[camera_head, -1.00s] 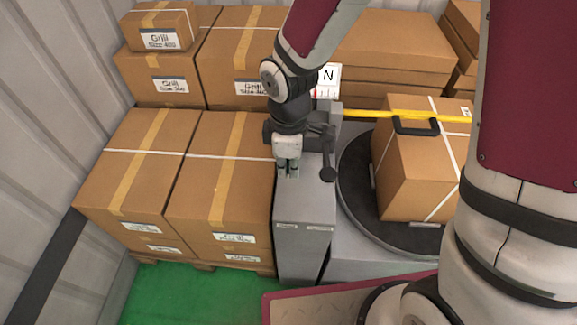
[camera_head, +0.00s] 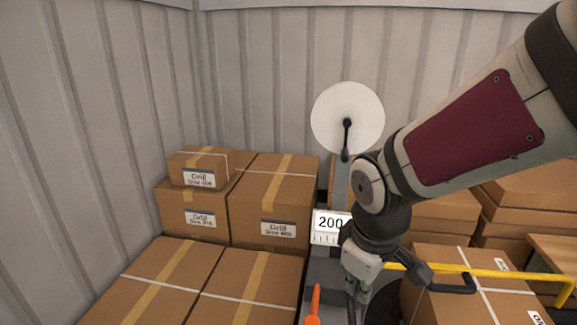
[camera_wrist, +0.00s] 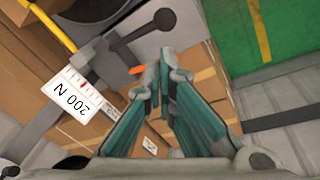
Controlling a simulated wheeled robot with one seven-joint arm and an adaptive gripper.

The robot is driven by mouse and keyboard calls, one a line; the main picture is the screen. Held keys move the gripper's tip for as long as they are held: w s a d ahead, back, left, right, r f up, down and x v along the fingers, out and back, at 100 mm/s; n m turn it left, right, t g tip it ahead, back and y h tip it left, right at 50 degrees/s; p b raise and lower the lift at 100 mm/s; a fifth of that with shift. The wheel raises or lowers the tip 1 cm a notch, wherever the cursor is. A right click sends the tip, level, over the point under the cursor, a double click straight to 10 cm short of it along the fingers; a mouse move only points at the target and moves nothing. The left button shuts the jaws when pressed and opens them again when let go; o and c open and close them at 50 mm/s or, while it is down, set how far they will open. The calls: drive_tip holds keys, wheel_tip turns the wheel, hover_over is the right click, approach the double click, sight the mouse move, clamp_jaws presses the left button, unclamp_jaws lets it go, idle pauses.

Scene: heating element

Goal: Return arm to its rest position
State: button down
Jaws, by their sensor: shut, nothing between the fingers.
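My gripper (camera_wrist: 160,90) shows in the wrist view with its two teal-padded fingers brought together at the tips and nothing between them. In the head view my gripper (camera_head: 357,292) hangs below my wrist, in front of the grey machine column, and its tips are partly hidden. My arm reaches in from the upper right of the head view. A "200 N" scale plate (camera_head: 331,227) is just left of my wrist, and it also shows in the wrist view (camera_wrist: 77,95).
Stacked grill boxes (camera_head: 270,205) stand at the left and back. A yellow bar (camera_head: 490,272) crosses beside a box with a black handle (camera_head: 453,286). A white round disc (camera_head: 347,118) with a dark lever stands behind. An orange pointed piece (camera_head: 313,305) is near my gripper. Corrugated walls enclose the area.

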drive_tip(key=s+d+r+m+t, duration=0.3)
drive_tip(key=s+d+r+m, duration=0.4)
drive_tip(key=s+r+m, duration=0.2)
drive_tip(key=v, duration=0.3)
drive_tip(key=shift+s+r, duration=0.3)
